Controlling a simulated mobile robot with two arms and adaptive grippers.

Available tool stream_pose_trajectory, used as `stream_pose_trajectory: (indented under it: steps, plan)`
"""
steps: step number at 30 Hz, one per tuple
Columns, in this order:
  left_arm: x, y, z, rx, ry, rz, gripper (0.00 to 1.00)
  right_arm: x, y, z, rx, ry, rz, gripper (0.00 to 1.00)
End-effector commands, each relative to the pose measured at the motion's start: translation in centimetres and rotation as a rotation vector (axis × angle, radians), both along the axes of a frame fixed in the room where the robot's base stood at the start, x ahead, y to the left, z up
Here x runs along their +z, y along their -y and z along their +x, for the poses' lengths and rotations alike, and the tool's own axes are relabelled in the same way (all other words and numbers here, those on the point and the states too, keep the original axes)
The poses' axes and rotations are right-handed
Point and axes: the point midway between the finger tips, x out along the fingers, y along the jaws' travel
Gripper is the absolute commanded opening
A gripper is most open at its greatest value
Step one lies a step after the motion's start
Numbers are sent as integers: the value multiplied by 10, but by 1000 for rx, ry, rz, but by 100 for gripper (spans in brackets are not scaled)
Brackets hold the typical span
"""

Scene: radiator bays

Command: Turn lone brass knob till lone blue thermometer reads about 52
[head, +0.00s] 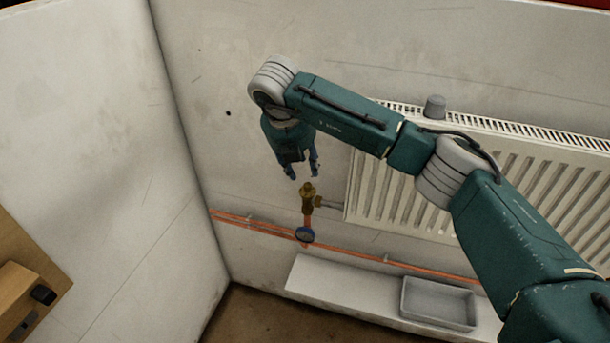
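The brass knob (308,190) sits on top of a brass valve at the lower left corner of the radiator. The blue thermometer (305,235) is a small round dial on the copper pipe below the valve; its reading is too small to tell. My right gripper (303,176) hangs just above the knob, pointing down, with its two fingers apart. Nothing shows between the fingers, and they look apart from the knob. My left gripper is not in view.
A white ribbed radiator (390,195) hangs on the wall, with a grey cylinder (435,106) on top. Copper pipes (400,265) run low along the wall. A grey tray (438,303) rests on a white ledge (330,283). A wooden box (22,295) is at the lower left.

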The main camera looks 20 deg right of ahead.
Motion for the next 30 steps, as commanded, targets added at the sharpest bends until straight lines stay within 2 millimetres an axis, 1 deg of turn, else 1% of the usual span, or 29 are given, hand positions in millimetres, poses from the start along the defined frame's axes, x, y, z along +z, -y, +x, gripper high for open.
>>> stream_pose_trajectory:
  steps: [1,3,7,10,18,20,22,23,25,26,27,28,29,30]
  plan:
    - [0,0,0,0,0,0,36,9,-3,-2,2,4,1,36]
    - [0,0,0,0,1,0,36,18,-5,-5,1,3,1,36]
    - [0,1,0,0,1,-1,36,29,-7,-9,0,1,0,36]
    - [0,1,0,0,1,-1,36,31,-8,-10,0,1,1,36]
    - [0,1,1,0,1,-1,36,32,-9,-10,1,1,2,36]
    - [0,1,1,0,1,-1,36,30,-13,-10,13,-3,17,36]
    - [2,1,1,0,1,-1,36,26,-29,-10,56,-12,72,36]
    - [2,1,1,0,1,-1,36,23,-40,-11,86,-16,112,36]
    - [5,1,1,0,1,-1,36,18,-78,-14,175,-29,247,36]
    - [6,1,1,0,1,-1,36,18,-99,-17,220,-33,323,36]
    - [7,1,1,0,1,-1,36,21,-129,-22,280,-36,436,36]
    - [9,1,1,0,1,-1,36,27,-152,-27,323,-35,528,36]
    - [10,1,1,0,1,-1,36,35,-175,-32,361,-32,623,36]
    - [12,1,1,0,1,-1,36,50,-203,-38,402,-23,754,36]
